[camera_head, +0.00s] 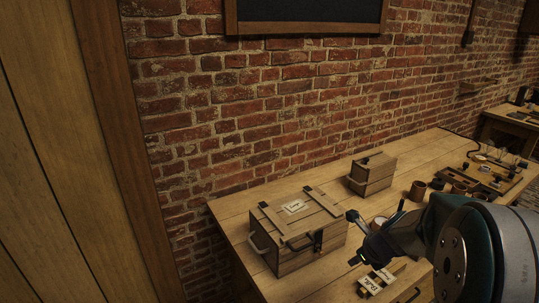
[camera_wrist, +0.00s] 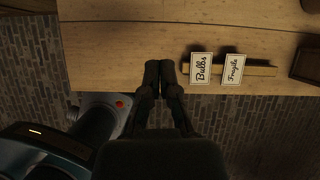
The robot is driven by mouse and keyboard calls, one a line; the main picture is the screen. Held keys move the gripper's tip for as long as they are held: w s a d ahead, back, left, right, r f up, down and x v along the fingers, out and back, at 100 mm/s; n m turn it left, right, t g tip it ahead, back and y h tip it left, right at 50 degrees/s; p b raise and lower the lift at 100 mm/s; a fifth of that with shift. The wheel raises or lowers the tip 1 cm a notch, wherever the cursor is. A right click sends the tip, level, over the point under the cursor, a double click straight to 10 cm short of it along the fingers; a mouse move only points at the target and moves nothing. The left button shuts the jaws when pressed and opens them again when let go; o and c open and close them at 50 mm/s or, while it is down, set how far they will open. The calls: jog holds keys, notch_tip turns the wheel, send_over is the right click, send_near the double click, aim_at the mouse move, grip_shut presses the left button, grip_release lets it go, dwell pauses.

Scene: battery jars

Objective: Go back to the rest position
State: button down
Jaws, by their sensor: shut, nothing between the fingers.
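My gripper (camera_wrist: 159,72) is shut and empty. In the wrist view its two dark fingers lie together over the front edge of the wooden table (camera_wrist: 120,60). In the head view my gripper (camera_head: 353,238) is to the right of a large wooden box with a closed lid, above the table. My arm fills the lower right there and hides part of the table.
The large wooden box (camera_head: 290,262) and a smaller wooden box (camera_head: 371,176) stand on the table. Signs reading Bulbs (camera_wrist: 201,68) and Fragile (camera_wrist: 233,69) lie near its front edge. Brown jars (camera_head: 418,190) and a tray stand further right. A brick wall (camera_head: 250,110) is behind.

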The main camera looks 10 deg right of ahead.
jog(key=s+a+r+n+h, duration=0.1)
jog(key=s+a+r+n, duration=0.5)
jog(key=s+n, duration=0.4)
jog(key=s+a+r+n+h, duration=0.1)
jog(key=s+a+r+n, duration=0.6)
jog(key=n, duration=1.3)
jog(key=s, duration=0.3)
jog(key=shift+s+r, duration=0.25)
jog(key=shift+s, duration=0.1)
jog(key=shift+a, duration=0.1)
